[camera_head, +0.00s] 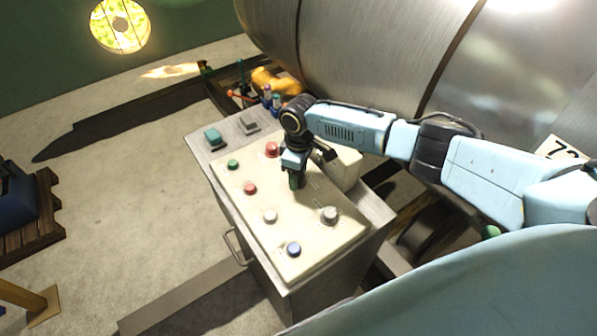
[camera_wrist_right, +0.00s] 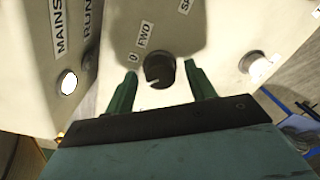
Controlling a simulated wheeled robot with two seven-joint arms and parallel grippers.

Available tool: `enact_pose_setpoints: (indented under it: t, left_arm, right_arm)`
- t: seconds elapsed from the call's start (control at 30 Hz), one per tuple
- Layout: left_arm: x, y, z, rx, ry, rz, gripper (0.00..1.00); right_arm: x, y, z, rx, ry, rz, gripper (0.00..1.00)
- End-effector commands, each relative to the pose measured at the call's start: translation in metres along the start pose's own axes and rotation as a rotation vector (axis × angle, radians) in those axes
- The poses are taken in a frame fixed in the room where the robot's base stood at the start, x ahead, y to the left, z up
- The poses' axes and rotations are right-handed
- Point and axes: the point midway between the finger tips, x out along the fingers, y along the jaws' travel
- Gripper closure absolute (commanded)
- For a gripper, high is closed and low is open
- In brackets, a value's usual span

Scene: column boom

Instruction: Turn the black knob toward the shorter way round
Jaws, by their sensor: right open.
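The black knob (camera_wrist_right: 159,70) shows in the right wrist view, on a cream panel face near labels that read "0" and "FWD". A pale pointer mark shows on its front. My right gripper (camera_wrist_right: 160,82) is open, with one green finger on each side of the knob. In the head view my right gripper (camera_head: 297,181) is over the control panel (camera_head: 250,215) and hides the knob there. My left gripper is not in view.
A raised cream box (camera_head: 345,168) stands beside my gripper. A large metal drum (camera_head: 390,50) is behind. Floor at left is mostly open.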

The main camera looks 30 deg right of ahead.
Motion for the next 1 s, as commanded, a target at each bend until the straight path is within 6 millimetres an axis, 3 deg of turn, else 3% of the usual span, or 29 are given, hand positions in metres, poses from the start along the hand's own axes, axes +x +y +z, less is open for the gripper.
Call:
enact_pose_setpoints:
  t: [0.23, 0.7, 1.0]
  left_arm:
    - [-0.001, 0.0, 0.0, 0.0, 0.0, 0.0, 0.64]
    - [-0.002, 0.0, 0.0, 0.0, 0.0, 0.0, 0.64]
    - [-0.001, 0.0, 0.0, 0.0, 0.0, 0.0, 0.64]
  right_arm:
    - [-0.013, 0.0, -0.001, 0.0, 0.002, 0.0, 0.45]
    - [-0.11, 0.0, 0.0, -0.001, 0.002, 0.002, 0.45]
    - [-0.134, 0.0, 0.0, 0.0, -0.001, 0.0, 0.45]
